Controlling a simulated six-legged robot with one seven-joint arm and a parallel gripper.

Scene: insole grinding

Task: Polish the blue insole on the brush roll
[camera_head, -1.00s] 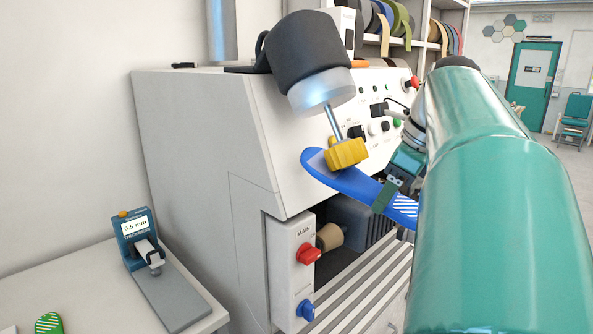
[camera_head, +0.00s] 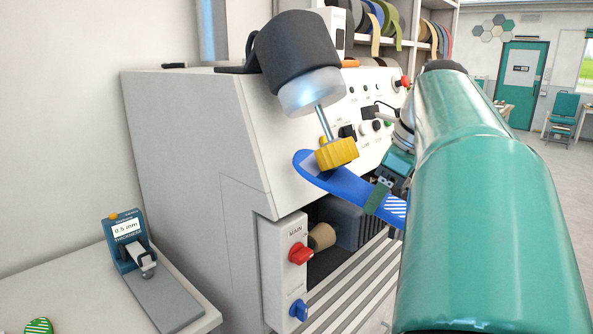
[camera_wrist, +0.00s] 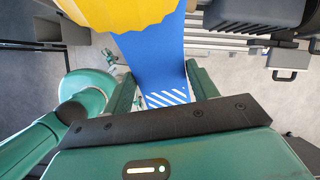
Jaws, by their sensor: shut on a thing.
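The blue insole (camera_head: 345,185) has a white striped patch at its near end. My gripper (camera_head: 381,192) is shut on the insole near that end; the wrist view shows the insole (camera_wrist: 152,62) between the two fingers of my gripper (camera_wrist: 162,86). The yellow brush roll (camera_head: 337,153) hangs on a thin shaft below a black motor housing with a pale collar. In the head view the roll overlaps the insole's far part. In the wrist view the roll (camera_wrist: 115,12) also covers part of the insole. They look touching, but contact is hard to confirm.
The white machine (camera_head: 190,130) stands behind, with a red MAIN knob (camera_head: 300,253) and a blue knob (camera_head: 299,309). A thickness gauge (camera_head: 127,240) reading 0.5 mm stands on the table at left. A green striped piece (camera_head: 39,326) lies at the lower left. Open floor lies at far right.

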